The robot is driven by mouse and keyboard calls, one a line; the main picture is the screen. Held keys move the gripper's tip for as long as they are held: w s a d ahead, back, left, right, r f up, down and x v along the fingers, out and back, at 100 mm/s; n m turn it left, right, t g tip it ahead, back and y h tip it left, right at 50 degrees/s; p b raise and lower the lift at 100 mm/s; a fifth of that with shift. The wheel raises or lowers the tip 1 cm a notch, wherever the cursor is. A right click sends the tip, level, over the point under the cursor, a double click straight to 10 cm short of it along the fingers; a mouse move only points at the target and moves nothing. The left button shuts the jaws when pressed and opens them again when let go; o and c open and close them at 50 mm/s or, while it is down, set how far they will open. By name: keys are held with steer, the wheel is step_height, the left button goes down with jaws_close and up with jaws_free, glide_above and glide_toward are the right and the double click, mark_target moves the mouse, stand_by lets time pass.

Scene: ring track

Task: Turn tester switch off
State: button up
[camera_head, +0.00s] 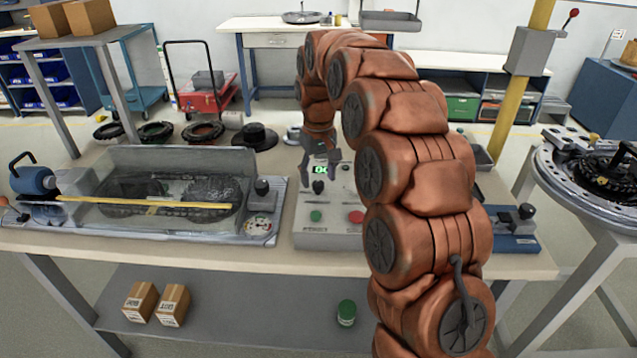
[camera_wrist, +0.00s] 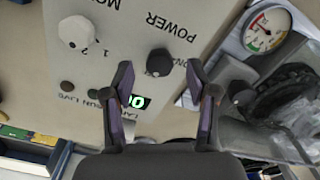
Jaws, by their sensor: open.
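The tester is a pale grey box (camera_head: 330,236) on the workbench, with a green-lit display (camera_head: 320,169), a green button and a red button. In the wrist view, its panel (camera_wrist: 120,42) shows upside down. A round black knob (camera_wrist: 159,63) sits by the POWER lettering; it also shows in the head view (camera_head: 318,187). My gripper (camera_wrist: 160,70) is open, with one fingertip on each side of this knob and visible gaps between. In the head view, my gripper (camera_head: 319,160) hangs over the back of the tester. The knob's pointer direction is unclear.
A pale knob (camera_wrist: 76,32) by the 1 and 2 marks is on the same panel. A clear-covered tray (camera_head: 150,195) and a dial gauge (camera_head: 258,226) stand left of the tester. A blue device (camera_head: 515,225) stands to the right. Black rings lie behind.

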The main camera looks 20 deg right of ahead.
mark_target(318, 183)
step_height(318, 183, up, 9)
stand_by(0.5)
steer(key=shift+f, duration=0.1)
steer(key=s+r+p, duration=0.3)
steer(key=s+p, duration=0.1)
steer(key=s, duration=1.3)
steer(key=s+f+g+p, duration=0.1)
steer(key=s+f, duration=0.2)
steer(key=s, duration=0.9)
steer(key=s+f+m+p, duration=0.1)
steer(key=s+f+p, duration=0.1)
steer(key=s, duration=1.1)
steer(key=shift+s+d+f+m+g+p, duration=0.15)
steer(key=shift+s+f+m+g+p, duration=0.2)
steer(key=shift+f, duration=0.45)
steer(key=shift+w, duration=0.1)
